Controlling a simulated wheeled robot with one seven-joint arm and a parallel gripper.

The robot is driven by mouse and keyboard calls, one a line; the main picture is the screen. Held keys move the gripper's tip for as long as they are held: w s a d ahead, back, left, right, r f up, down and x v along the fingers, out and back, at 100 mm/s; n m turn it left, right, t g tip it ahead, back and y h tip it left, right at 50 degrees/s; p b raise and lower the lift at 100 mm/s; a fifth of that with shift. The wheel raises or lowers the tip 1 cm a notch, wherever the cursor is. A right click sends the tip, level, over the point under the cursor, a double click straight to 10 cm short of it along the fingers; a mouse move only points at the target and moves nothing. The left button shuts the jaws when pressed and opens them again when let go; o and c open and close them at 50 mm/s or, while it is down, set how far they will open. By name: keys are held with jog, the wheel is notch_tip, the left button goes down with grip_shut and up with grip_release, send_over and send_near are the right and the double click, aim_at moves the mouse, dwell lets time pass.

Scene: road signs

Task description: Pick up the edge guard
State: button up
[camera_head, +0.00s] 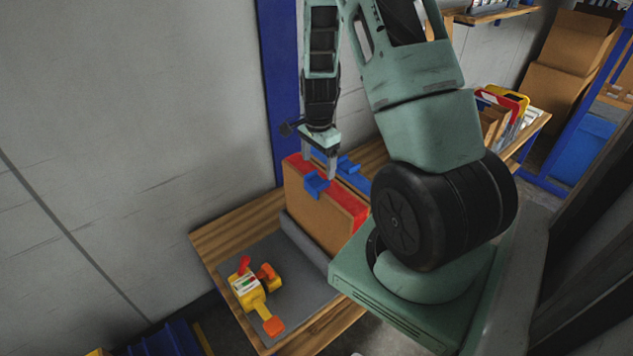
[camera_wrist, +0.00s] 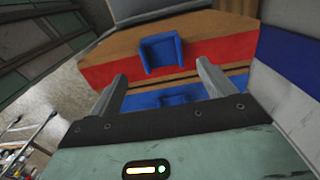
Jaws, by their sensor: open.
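The edge guard appears to be a small blue U-shaped piece (camera_head: 316,184). In the wrist view the blue piece (camera_wrist: 163,52) lies across the red band, ahead of and between my fingertips. A second blue piece (camera_head: 348,165) is just behind the box; it shows partly in the wrist view (camera_wrist: 175,99). My gripper (camera_head: 319,165) is open, its fingers pointing down just above the box's top edge. Nothing is between the fingers that I can tell is touched.
The box stands on a wooden table (camera_head: 213,236) with a grey mat (camera_head: 291,292). A yellow and orange tool (camera_head: 250,290) lies on the mat at the front. A blue post (camera_head: 280,90) and grey wall are close behind. A bin of colourful items (camera_head: 505,105) is far right.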

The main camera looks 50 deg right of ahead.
aim_at(318, 182)
jog(key=shift+w+d+f+p, duration=0.1)
jog(key=shift+f+p, duration=0.45)
jog(key=shift+f, duration=0.7)
jog(key=shift+w+f+p, duration=0.1)
jog(key=shift+f+p, duration=0.4)
jog(key=shift+f, duration=0.7)
jog(key=shift+c, duration=0.3)
jog(key=c, duration=1)
